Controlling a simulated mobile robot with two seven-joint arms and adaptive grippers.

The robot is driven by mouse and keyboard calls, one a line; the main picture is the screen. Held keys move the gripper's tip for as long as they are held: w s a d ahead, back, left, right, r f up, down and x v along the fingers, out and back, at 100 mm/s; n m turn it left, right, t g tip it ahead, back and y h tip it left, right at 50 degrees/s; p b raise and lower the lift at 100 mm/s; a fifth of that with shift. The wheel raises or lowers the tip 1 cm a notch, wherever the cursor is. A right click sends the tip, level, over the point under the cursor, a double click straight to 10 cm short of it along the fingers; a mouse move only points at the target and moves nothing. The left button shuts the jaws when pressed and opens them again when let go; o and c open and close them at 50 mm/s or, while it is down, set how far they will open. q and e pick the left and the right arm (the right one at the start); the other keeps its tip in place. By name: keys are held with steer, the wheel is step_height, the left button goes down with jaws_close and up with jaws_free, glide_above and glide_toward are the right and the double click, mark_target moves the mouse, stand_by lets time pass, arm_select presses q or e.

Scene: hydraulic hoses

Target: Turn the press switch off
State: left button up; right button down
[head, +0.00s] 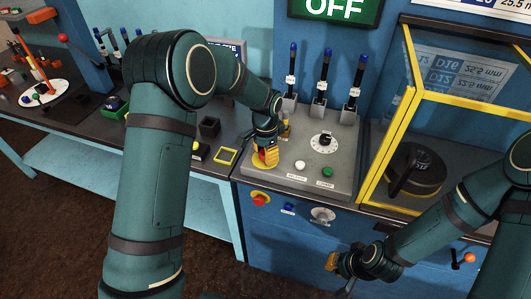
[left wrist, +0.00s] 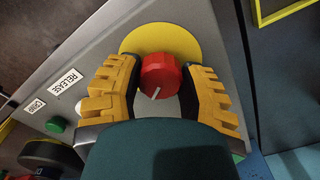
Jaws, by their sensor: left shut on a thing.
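The press switch is a red round knob with a white line on a yellow disc. In the left wrist view the red knob (left wrist: 160,75) sits between my left gripper's (left wrist: 160,82) yellow fingers, and its white line points down and slightly left. The yellow disc (left wrist: 160,38) shows behind it. In the head view my left gripper (head: 266,155) points down onto the switch at the left end of the grey panel and covers much of the knob; the yellow disc (head: 257,161) shows around it. My right gripper (head: 333,263) is low in front of the blue cabinet, its finger gap unclear.
The grey panel (head: 325,170) carries a dial (head: 323,141), a white button (head: 300,165), a green button (head: 327,172) and three blue-tipped levers (head: 323,80). A yellow-framed guard (head: 395,130) stands to the right. A green sign (head: 335,8) above reads OFF.

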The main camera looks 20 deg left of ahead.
arm_select(q)
steer(key=n, duration=0.5)
steer(key=shift+n, duration=0.3)
steer(key=n, duration=0.5)
steer(key=shift+p, duration=0.35)
steer(key=o, duration=1.2)
step_height(320, 180, up, 12)
steer(key=shift+r, duration=0.1)
